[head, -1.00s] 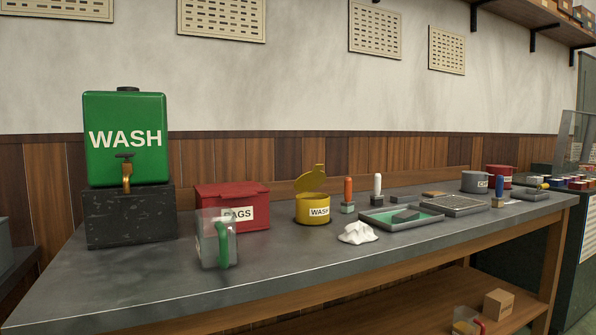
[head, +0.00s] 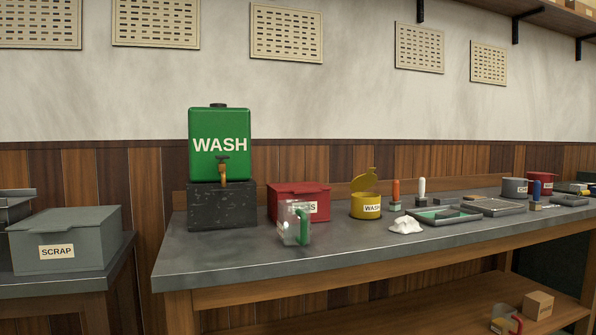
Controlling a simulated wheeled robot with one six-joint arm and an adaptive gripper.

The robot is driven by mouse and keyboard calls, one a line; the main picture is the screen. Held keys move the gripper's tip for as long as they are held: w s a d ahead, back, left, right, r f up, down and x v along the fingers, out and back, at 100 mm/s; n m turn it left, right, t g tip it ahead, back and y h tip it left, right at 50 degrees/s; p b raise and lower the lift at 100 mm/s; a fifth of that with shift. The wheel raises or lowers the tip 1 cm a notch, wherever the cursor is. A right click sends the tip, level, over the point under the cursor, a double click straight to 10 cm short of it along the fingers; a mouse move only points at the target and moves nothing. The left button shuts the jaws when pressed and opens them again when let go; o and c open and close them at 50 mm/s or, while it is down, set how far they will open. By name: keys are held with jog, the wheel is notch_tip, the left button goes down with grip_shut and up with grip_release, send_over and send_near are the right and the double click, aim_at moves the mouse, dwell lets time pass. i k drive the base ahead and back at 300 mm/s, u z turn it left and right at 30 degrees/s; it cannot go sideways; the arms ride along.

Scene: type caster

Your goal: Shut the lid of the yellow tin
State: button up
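The yellow tin (head: 366,206) stands on the grey bench top, with a label on its front reading WASH. Its lid (head: 363,181) is open, tilted up and back on the rear side of the tin. Inside the tin I cannot make out any contents. My gripper is not in view in the head view.
A red bin (head: 306,193) stands left of the tin, with a clear jug (head: 293,225) with a green handle before it. The bench front (head: 330,249) is clear.

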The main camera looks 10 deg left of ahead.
aim_at(363, 183)
jog(key=u, duration=0.85)
jog(key=i, duration=0.4)
